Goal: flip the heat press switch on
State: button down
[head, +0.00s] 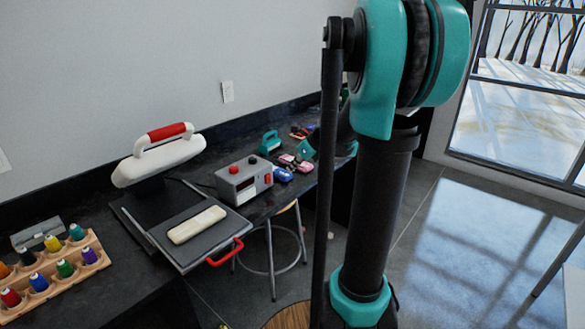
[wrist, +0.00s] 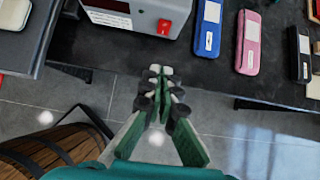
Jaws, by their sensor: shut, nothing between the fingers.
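The heat press (head: 160,160) stands open on the dark counter, its white upper part with a red-topped handle raised. Its lower plate carries a pale block (head: 197,225). A grey control box (head: 240,187) stands right of it, with a round red knob (head: 233,169) on top and a red switch (head: 267,179) on its front. In the wrist view the box (wrist: 130,20) is at the top, with the red switch (wrist: 164,27) on its front. My gripper (wrist: 160,74) is shut and empty, just below and apart from the switch. I cannot tell whether the switch is on.
Blue (wrist: 207,28) and pink (wrist: 250,42) cases lie on the counter (wrist: 210,78) right of the box. A wooden barrel (wrist: 55,140) stands below at left. A stool (head: 275,240) stands by the counter. A spool rack (head: 55,275) is at far left.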

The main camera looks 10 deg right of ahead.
aim_at(268, 179)
jog(key=shift+s+d+f, duration=0.15)
jog(key=shift+s+f, duration=0.05)
jog(key=shift+f, duration=0.5)
jog(key=x, duration=1)
jog(key=w+a, duration=0.2)
jog(key=shift+w+f, duration=0.2)
jog(key=shift+w, duration=0.1)
jog(key=shift+w+a, duration=0.2)
jog(key=shift+w, duration=0.15)
